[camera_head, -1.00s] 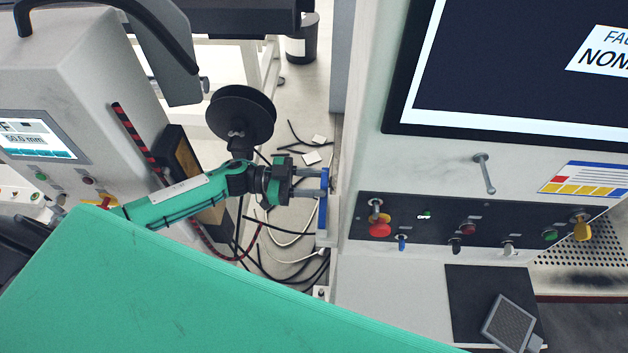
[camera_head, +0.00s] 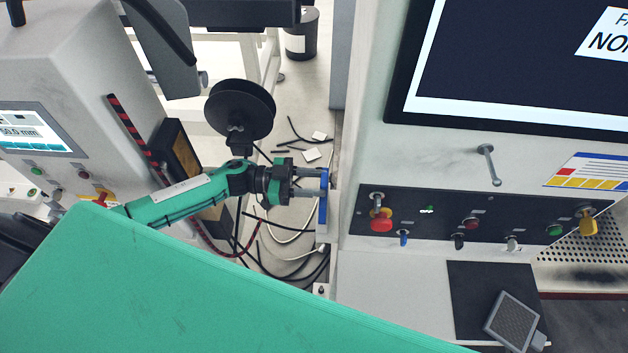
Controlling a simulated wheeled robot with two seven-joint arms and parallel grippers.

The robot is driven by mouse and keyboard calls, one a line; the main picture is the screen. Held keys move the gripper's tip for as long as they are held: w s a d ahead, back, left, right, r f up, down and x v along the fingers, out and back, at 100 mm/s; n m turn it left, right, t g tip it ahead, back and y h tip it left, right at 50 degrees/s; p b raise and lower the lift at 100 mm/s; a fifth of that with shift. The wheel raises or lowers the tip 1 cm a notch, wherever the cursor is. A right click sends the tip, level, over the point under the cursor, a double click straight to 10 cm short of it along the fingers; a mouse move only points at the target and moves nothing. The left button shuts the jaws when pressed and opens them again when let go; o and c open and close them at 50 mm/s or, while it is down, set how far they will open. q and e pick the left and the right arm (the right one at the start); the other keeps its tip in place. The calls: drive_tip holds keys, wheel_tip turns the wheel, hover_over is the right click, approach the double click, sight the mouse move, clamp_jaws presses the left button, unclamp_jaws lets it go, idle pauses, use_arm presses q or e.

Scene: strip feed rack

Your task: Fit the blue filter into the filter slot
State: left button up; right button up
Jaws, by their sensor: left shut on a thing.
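My left gripper (camera_head: 312,182) reaches in from the left and is shut on the blue filter (camera_head: 322,210). The filter shows as a narrow blue strip, seen nearly edge-on, at the left side face of the grey machine. I cannot tell whether it touches the machine or sits inside an opening. The filter slot cannot be made out clearly; the gripper and filter cover that area. My right gripper is not in view.
A grey meshed part (camera_head: 512,322) lies on a black mat (camera_head: 470,300) on the machine's ledge. The control panel (camera_head: 470,222) has several knobs and switches. A black reel (camera_head: 240,110) stands behind my left arm. Loose cables (camera_head: 290,255) lie on the floor.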

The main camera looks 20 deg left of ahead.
use_arm(q)
drive_tip(key=shift+f+b, duration=0.4)
drive_tip(key=shift+f, duration=0.3)
drive_tip(key=o, duration=1.2)
drive_tip(key=shift+a, duration=0.15)
drive_tip(key=v, duration=1.1)
drive_tip(key=shift+s+a, duration=0.15)
drive_tip(key=shift+a, duration=0.2)
